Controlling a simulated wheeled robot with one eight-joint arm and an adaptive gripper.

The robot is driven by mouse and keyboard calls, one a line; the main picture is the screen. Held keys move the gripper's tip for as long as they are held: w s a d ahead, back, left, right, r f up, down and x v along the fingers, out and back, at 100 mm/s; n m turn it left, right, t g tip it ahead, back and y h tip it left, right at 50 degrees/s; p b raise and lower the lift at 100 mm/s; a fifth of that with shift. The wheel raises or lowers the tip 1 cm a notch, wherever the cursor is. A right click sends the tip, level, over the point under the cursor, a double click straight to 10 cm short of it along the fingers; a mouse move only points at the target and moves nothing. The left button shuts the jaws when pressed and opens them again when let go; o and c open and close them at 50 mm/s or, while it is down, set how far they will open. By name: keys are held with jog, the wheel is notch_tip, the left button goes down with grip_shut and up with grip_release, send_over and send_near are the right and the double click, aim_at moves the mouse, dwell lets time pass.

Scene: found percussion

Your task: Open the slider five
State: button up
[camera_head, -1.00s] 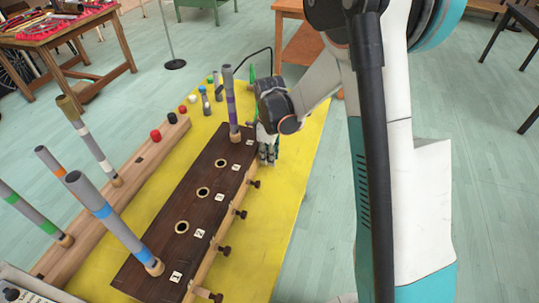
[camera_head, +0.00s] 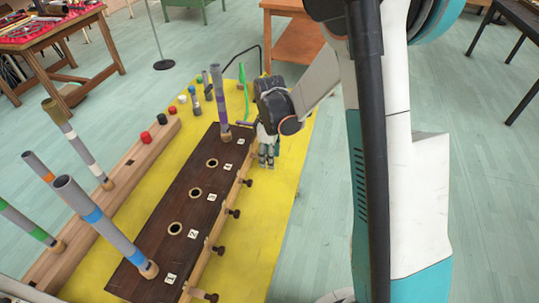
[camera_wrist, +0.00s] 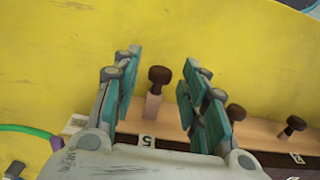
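Slider five's dark round knob (camera_wrist: 158,75) stands on a pale wooden stem in the wrist view, out from the board's edge beside the card marked 5 (camera_wrist: 147,140). My gripper (camera_wrist: 161,60) is open, with one finger on each side of the knob. Gaps show between the knob and both fingers. In the head view my gripper (camera_head: 267,158) is beside the far end of the dark board (camera_head: 175,210), and it hides knob five. Other slider knobs (camera_head: 233,212) line the board's right side.
Grey tubes with coloured bands (camera_head: 90,215) stand upright on the left. A tube with a purple band (camera_head: 218,95) rises from the board near my gripper. Small coloured caps (camera_head: 162,119) sit along a wooden rail. The yellow mat (camera_head: 255,220) right of the knobs is clear.

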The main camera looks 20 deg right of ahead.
notch_tip(320, 180, up, 12)
dwell(0.6)
jog(key=s+a+r+m+t, duration=0.1)
jog(key=s+r+m+t, duration=0.2)
jog(key=s, duration=0.7)
jog(key=s+r+m+t, duration=0.4)
jog(key=s+r+m, duration=0.2)
jog(key=s, duration=0.5)
jog(key=shift+s+a+r+m, duration=0.25)
jog(key=shift+s+a+m, duration=0.1)
jog(key=shift+m, duration=0.55)
